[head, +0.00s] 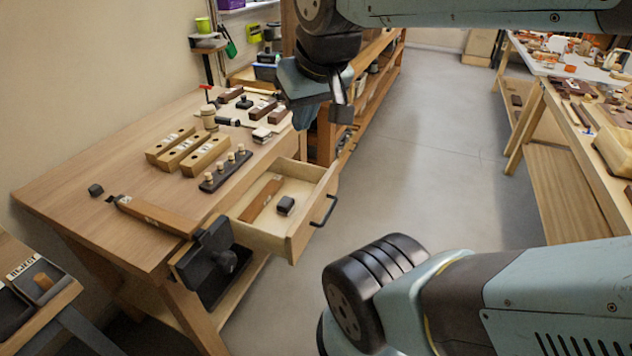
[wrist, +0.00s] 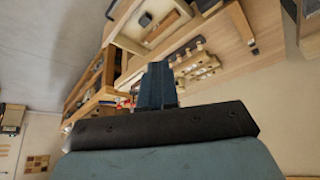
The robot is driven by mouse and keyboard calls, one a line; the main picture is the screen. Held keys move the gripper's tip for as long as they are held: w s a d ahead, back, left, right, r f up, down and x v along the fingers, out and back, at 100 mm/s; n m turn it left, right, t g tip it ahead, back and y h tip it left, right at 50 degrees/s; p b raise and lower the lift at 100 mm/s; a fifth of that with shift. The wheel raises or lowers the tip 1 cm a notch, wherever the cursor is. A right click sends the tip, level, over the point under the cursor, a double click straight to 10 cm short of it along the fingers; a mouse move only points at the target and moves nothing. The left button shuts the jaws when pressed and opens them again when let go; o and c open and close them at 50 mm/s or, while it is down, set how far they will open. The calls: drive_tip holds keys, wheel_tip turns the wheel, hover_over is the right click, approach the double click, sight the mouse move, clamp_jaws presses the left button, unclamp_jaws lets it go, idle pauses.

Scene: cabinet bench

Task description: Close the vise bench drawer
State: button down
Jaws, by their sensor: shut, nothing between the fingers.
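The vise bench (head: 120,165) is a wooden workbench with a dark vise (head: 215,262) on its front end. Its drawer (head: 277,240) is pulled out from the right side and holds a wooden strip (head: 263,198) and a small dark block (head: 286,205). The drawer has a dark bar handle (head: 326,211) on its outer face. In the wrist view the open drawer (wrist: 128,42) shows at the top, left of centre. My gripper (head: 332,112) is above and beyond the drawer, apart from it, near the bench's far end. In the wrist view my gripper (wrist: 157,70) is shut and empty.
On the bench top are wooden blocks (head: 187,150), a dark peg rack (head: 225,170) and several small tools. Wooden shelving (head: 375,85) stands beyond the bench. A second table (head: 585,105) stands at the right. The floor (head: 430,160) between them is clear.

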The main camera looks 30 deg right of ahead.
drive_tip(key=shift+w+d, duration=0.1)
drive_tip(key=shift+d, duration=0.15)
drive_tip(key=w+d+f+m+g+y, duration=0.3)
drive_tip(key=w+d+f+m, duration=0.35)
drive_tip(key=f, duration=0.25)
drive_tip(key=w+d+f+m+g+y, duration=0.2)
drive_tip(key=w+d+f+m+y, duration=0.25)
drive_tip(key=w+d+f, duration=0.45)
drive_tip(key=d+f+m+t+y, duration=0.2)
drive_tip(key=d+f+m, duration=0.2)
drive_tip(key=f, duration=0.3)
drive_tip(key=d+f+m+t+y, duration=0.2)
drive_tip(key=d+f+m+y, duration=0.15)
drive_tip(key=f, duration=0.45)
drive_tip(key=m+t+h, duration=0.2)
drive_tip(key=m+t, duration=0.8)
approach(329, 192)
drive_tip(key=x, duration=0.6)
drive_tip(key=shift+w+a+r, duration=0.1)
drive_tip(key=shift+w+a, duration=0.1)
drive_tip(key=shift+w, duration=0.15)
